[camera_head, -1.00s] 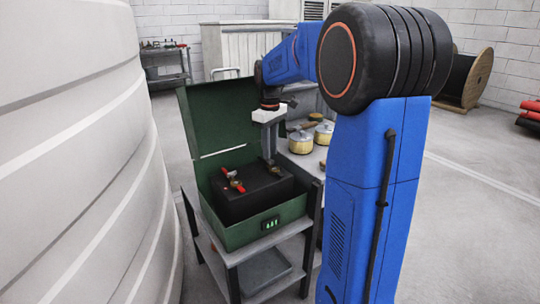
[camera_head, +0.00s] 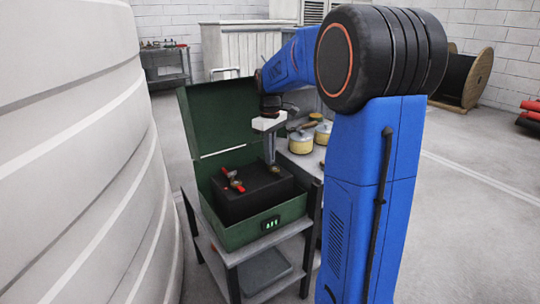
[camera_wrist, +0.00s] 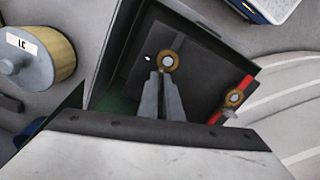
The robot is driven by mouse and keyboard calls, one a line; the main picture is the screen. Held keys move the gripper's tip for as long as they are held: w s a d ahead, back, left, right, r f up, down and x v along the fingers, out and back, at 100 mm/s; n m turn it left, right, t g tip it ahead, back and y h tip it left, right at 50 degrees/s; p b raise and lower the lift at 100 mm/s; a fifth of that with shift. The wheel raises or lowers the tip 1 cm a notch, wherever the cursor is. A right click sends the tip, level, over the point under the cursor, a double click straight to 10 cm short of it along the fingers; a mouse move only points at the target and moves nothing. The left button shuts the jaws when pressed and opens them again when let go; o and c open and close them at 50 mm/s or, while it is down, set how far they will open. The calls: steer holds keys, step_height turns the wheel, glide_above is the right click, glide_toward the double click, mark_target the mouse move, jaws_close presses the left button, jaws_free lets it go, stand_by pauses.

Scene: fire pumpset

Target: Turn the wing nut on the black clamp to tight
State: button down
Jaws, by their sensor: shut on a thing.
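The black battery block (camera_head: 255,194) sits in the open green case (camera_head: 250,232). In the wrist view the block's top (camera_wrist: 195,50) carries a brass round piece (camera_wrist: 168,62), the black clamp's fitting, right at my fingertips. The clamp's dark body cannot be told from the block. My gripper (camera_wrist: 161,74) points down at the block, its fingers close together on the wing nut there. The nut itself is mostly hidden by the fingers. My gripper also shows in the head view (camera_head: 271,162) at the block's far right corner.
A red clamp (camera_head: 236,185) with brass parts stands on the block's left side, and its brass nut shows in the wrist view (camera_wrist: 235,97). The case's raised lid (camera_head: 215,120) stands behind. A large pale tank (camera_head: 80,160) fills the left.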

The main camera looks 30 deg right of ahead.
steer(key=m, duration=1)
steer(key=shift+m, duration=0.3)
steer(key=m, duration=0.4)
steer(key=shift+m, duration=2.5)
steer(key=c, duration=1.9)
jaws_free()
steer(key=shift+c, duration=0.2)
steer(key=shift+r, duration=0.1)
